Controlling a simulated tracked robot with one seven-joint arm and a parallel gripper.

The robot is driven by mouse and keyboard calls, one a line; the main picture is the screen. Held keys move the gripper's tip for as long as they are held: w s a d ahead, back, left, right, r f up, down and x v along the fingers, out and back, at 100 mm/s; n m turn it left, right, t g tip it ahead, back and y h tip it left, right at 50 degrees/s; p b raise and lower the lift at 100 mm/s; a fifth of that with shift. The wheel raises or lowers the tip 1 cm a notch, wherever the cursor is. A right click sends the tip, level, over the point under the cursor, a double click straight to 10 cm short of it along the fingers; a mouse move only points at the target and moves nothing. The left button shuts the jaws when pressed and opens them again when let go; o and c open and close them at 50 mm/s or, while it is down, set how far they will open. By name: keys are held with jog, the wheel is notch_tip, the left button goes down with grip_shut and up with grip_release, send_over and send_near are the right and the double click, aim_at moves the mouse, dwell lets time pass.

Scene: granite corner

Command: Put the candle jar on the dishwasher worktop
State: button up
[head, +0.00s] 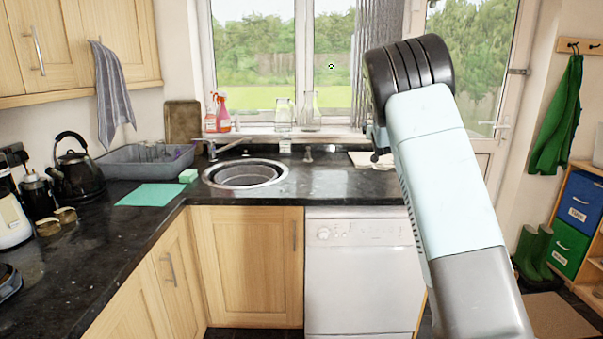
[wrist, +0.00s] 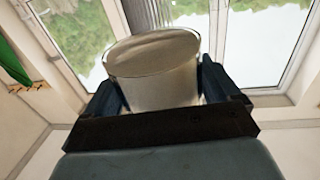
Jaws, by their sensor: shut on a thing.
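In the wrist view my gripper (wrist: 155,105) is shut on the candle jar (wrist: 155,78), a glass jar with a pale beige filling, held between the two dark fingers. The jar looks tilted in that view, with the window and door behind it. In the head view my raised arm covers the right of the picture, and the jar and the fingers cannot be made out there. The white dishwasher (head: 362,275) stands under the counter, right of the sink. The dark granite worktop (head: 345,186) above it shows bare stone, and its right end is partly hidden by my arm.
A pale board (head: 368,160) lies at the back of the worktop by my arm. The sink (head: 245,173) is to the left, with a tap behind it. Glass vessels (head: 310,112) stand on the windowsill. A green cloth (head: 151,195), a dish rack (head: 145,161) and a kettle (head: 77,170) occupy the left counter.

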jog(key=s+a+f+y, duration=0.1)
jog(key=s+f, duration=0.3)
jog(key=f, duration=0.7)
jog(key=s+a+f, duration=0.2)
jog(key=s+f, duration=0.2)
jog(key=f, duration=0.7)
jog(key=s+a+f+n+y, duration=0.1)
jog(key=s+f, duration=1.5)
jog(key=s, duration=0.2)
jog(key=shift+s+a+f, duration=0.2)
jog(key=shift+s+a, duration=0.1)
